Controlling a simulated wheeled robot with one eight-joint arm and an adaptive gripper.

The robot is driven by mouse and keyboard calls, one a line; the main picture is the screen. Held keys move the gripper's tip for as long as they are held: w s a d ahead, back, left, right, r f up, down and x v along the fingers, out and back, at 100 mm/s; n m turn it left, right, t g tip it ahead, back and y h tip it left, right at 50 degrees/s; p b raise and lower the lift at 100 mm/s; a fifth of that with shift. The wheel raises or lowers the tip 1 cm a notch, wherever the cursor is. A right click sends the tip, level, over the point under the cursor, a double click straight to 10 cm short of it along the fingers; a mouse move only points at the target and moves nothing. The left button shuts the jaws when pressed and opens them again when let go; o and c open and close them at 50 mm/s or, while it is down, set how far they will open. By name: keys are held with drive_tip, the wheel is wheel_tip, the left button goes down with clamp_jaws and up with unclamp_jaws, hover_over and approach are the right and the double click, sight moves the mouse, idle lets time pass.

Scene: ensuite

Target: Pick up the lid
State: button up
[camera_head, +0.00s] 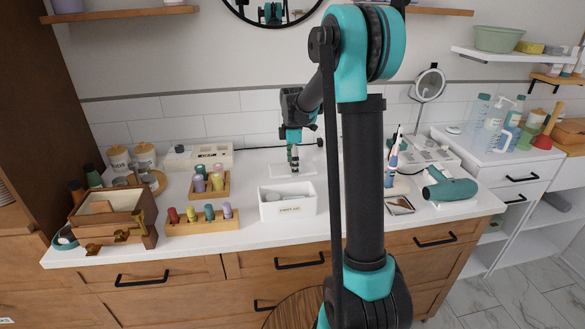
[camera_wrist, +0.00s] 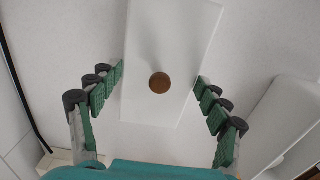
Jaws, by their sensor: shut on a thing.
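The lid (camera_wrist: 170,35) is a white rectangular plate with a round brown knob (camera_wrist: 159,83), seen from above in the wrist view. My gripper (camera_wrist: 159,84) has its green-padded fingers against the two long sides of the lid, with the knob midway between them. In the head view my gripper (camera_head: 293,167) is low at the back of the white counter, over the pale lid (camera_head: 307,169). Whether the lid touches the counter is hard to tell. An open white box (camera_head: 289,209) labelled "First Aid" stands just in front of it.
Wooden racks of coloured bottles (camera_head: 203,222) and a wooden drawer box (camera_head: 112,219) stand to the left. A teal hair dryer (camera_head: 450,189) and a small tray (camera_head: 399,205) lie to the right. A tiled wall (camera_head: 235,124) closes the back.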

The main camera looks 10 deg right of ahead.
drive_tip(key=shift+r, duration=0.1)
wheel_tip(320, 180, up, 12)
drive_tip(key=shift+r, duration=0.15)
wheel_tip(320, 180, up, 2)
drive_tip(key=shift+r, duration=0.1)
clamp_jaws()
drive_tip(key=shift+r, duration=2.65)
drive_tip(key=c, duration=1.1)
unclamp_jaws()
drive_tip(key=o, duration=1.8)
